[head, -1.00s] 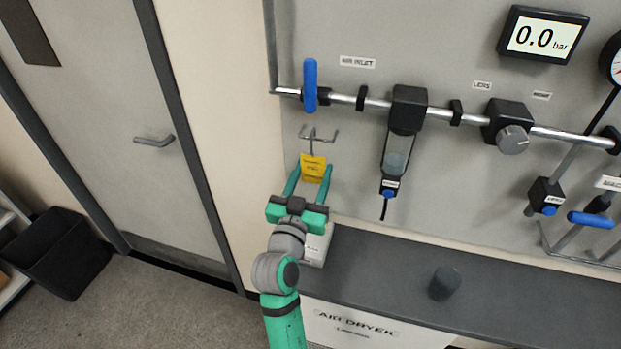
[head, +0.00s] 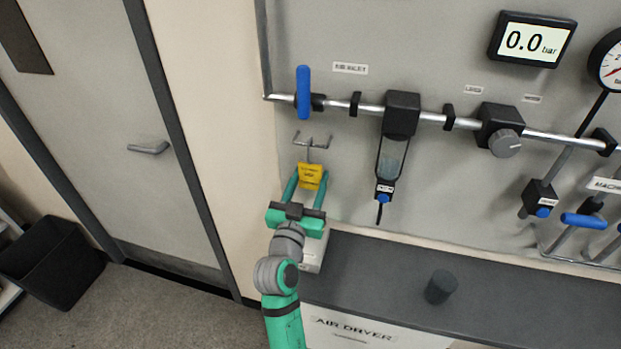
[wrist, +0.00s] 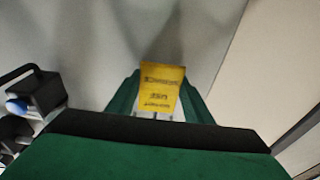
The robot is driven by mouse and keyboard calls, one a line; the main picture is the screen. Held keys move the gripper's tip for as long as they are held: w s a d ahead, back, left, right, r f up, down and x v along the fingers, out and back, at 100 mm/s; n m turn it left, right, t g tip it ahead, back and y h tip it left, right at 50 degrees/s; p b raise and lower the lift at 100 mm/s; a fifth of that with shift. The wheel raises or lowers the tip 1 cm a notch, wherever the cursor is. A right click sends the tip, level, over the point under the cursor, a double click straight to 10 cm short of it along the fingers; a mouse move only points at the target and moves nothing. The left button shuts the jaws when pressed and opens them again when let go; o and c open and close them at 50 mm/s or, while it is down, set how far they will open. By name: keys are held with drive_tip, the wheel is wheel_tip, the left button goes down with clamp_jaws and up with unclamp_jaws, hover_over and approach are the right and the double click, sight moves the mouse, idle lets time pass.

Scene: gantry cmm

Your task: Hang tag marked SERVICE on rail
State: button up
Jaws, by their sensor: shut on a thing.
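A yellow tag (head: 311,176) with dark lettering is held between the fingertips of my gripper (head: 308,182), which is shut on it. In the wrist view the tag (wrist: 160,88) stands roughly upright between the green fingers, its printed lines too blurred to read. A metal pronged hook (head: 312,143) shows just above the tag, with a thin stem running down toward it. I cannot tell whether the tag touches the stem. The silver rail (head: 430,117) runs along the panel above and to the right.
The rail carries a blue-handled valve (head: 303,92), black clamps, a filter bowl (head: 391,158) and a regulator (head: 499,130). A grey worktop (head: 390,275) with a dark cylinder (head: 441,287) lies below right. A door (head: 110,130) and a black bin (head: 52,258) are at left.

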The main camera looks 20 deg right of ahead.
drive_tip(key=o, duration=0.9)
drive_tip(key=v, duration=0.9)
drive_tip(key=s+a+f+n+y, duration=0.35)
drive_tip(key=s+a+f, duration=0.25)
drive_tip(key=s+f, duration=0.3)
drive_tip(key=s+a+f+n+y, duration=0.3)
drive_tip(key=s+a+f+y, duration=0.25)
drive_tip(key=s+f, duration=0.35)
drive_tip(key=s+a, duration=0.1)
drive_tip(key=s, duration=0.5)
drive_tip(key=s+a+f+y, duration=0.1)
drive_tip(key=s, duration=0.6)
drive_tip(key=s+a+f+g+y, duration=0.1)
drive_tip(key=s, duration=0.6)
drive_tip(key=shift+f, duration=0.25)
